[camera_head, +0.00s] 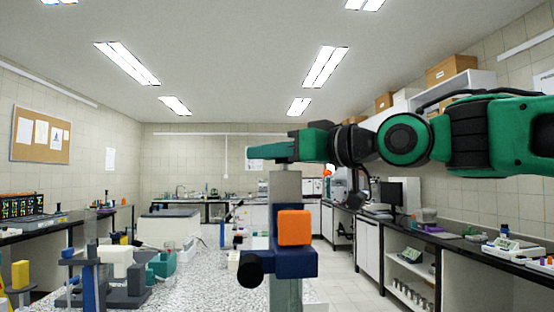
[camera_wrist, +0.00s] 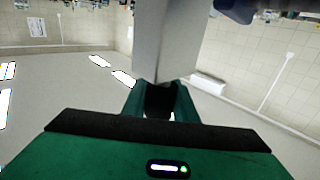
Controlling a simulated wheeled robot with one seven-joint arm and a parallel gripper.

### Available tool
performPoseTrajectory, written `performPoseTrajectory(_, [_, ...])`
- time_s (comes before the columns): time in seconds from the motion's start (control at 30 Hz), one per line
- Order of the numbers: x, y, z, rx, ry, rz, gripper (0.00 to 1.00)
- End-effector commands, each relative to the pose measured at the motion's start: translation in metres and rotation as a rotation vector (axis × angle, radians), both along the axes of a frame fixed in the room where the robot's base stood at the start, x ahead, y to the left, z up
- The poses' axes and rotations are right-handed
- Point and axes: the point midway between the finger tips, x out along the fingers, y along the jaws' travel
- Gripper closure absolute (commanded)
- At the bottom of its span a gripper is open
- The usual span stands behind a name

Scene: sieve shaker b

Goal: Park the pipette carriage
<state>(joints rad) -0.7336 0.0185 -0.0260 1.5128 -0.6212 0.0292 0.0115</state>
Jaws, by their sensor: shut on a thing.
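A blue carriage block (camera_head: 270,262) with an orange block (camera_head: 295,228) on its face and a black knob (camera_head: 250,270) at its left sits on an upright grey post (camera_head: 286,188). My gripper (camera_head: 268,153) comes in from the right at the top of the post, well above the orange block. In the wrist view, my gripper (camera_wrist: 160,98) has its green fingers at the end of the pale grey post (camera_wrist: 175,40), shut on it. The contact itself is partly hidden. A blue part (camera_wrist: 235,10) shows at the upper edge there.
A speckled bench (camera_head: 205,285) carries grey and blue stands (camera_head: 122,285) and a teal device (camera_head: 160,262) left of the post. A dark-topped side bench (camera_head: 450,240) runs along the right. The aisle floor (camera_head: 340,265) between is clear.

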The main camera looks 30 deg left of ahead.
Motion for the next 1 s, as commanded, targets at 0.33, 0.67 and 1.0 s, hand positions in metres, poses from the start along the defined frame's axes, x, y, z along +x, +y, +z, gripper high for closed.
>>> performPoseTrajectory(0.33, [0.000,-0.001,0.001,0.001,0.000,0.004,1.00])
performPoseTrajectory(0.67, [-0.002,0.001,0.000,0.000,0.000,0.007,0.56])
performPoseTrajectory(1.0, [-0.006,-0.009,0.000,0.000,0.000,0.010,0.56])
